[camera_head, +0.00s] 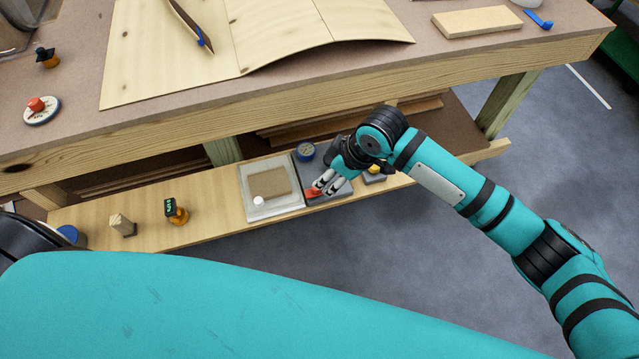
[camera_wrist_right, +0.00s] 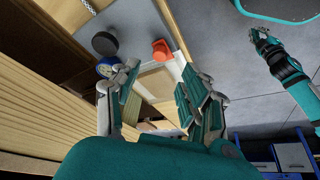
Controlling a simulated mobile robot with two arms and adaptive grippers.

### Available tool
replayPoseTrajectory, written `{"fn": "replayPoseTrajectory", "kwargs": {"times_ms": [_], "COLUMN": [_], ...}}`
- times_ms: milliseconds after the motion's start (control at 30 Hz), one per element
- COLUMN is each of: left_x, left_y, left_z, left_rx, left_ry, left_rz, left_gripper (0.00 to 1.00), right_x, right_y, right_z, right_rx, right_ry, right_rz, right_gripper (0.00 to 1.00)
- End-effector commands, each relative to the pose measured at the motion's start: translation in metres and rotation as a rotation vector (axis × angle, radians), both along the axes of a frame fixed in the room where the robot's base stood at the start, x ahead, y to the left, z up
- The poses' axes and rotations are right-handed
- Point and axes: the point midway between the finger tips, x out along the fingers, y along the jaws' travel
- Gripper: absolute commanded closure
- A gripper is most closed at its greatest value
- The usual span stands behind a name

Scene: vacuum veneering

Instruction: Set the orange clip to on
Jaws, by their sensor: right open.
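The orange clip (camera_head: 313,194) sits on a grey plate beside the pale tray on the low shelf. It shows clearly in the right wrist view (camera_wrist_right: 161,49), beyond the fingertips. My right gripper (camera_head: 325,186) is over the clip's edge in the head view and hides part of it. In the right wrist view my right gripper (camera_wrist_right: 160,90) is open, its two fingers apart with nothing between them. Whether a finger touches the clip I cannot tell. My left gripper (camera_wrist_right: 263,38) shows small at the upper right of that view; its opening is unclear.
A blue round gauge (camera_head: 305,151) is behind the clip; a framed tray (camera_head: 246,193) with a brown panel is left of it. A green-faced orange device (camera_head: 176,211) and a wooden block (camera_head: 122,225) stand further left. The workbench edge (camera_head: 300,70) overhangs the shelf.

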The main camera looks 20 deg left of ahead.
Motion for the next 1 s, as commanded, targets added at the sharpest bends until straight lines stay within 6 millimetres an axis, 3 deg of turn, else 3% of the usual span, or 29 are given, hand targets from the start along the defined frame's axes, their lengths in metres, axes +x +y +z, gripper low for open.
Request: {"fn": "replayPoseTrajectory", "kwargs": {"times_ms": [200, 367, 800, 1000], "left_x": [0.0, 0.0, 0.001, 0.001], "left_y": [0.0, 0.0, 0.0, 0.0], "left_z": [-0.003, -0.004, -0.004, -0.004], "left_rx": [0.0, 0.0, 0.001, 0.001], "left_ry": [0.0, -0.001, -0.001, -0.001], "left_rz": [0.0, 0.0, 0.0, 0.0], "left_gripper": [1.0, 1.0, 1.0, 1.0], "right_x": [0.003, 0.005, 0.006, 0.006], "right_y": [0.017, 0.025, 0.029, 0.029], "right_z": [-0.042, -0.061, -0.071, -0.07], "right_rx": [-0.001, 0.0, 0.001, 0.001], "right_ry": [0.001, 0.0, -0.001, -0.001], "right_rz": [-0.001, 0.0, 0.001, 0.001], "right_gripper": [0.55, 0.55, 0.55, 0.81]}}
